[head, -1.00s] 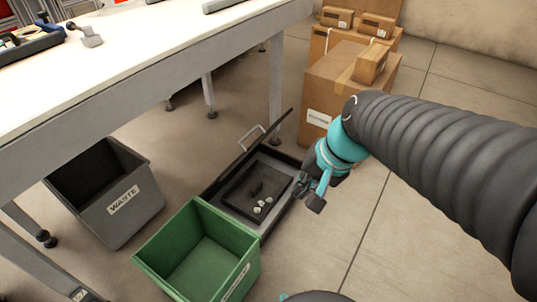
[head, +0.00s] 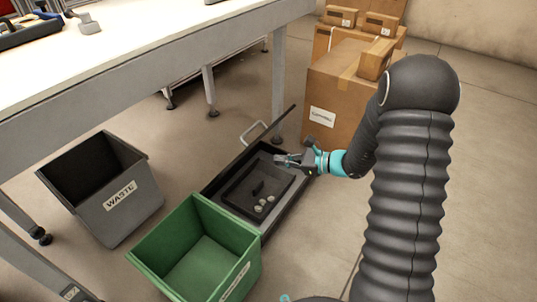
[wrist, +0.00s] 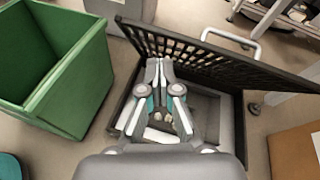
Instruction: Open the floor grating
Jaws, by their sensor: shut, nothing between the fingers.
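The dark floor grating (head: 276,125) stands raised and tilted at the back side of the floor pit (head: 230,203), seen nearly edge-on in the head view. Its pale handle (head: 252,130) is on the far side. In the wrist view the slotted grating (wrist: 225,66) leans behind my fingers, with the handle (wrist: 232,38) beyond its upper edge. My gripper (head: 279,159) is shut and empty, over the pit on the grating's near side. In the wrist view the fingertips (wrist: 160,62) are close to the grating; I cannot tell if they touch it. The fingers hide part of the pit.
A dark block (head: 258,187) and several pale pieces (head: 265,204) lie in the pit. A green bin (head: 163,266) stands at its near left, a grey waste bin (head: 123,216) farther left. A table leg (head: 278,90) and cardboard boxes (head: 340,95) stand behind. Floor at right is clear.

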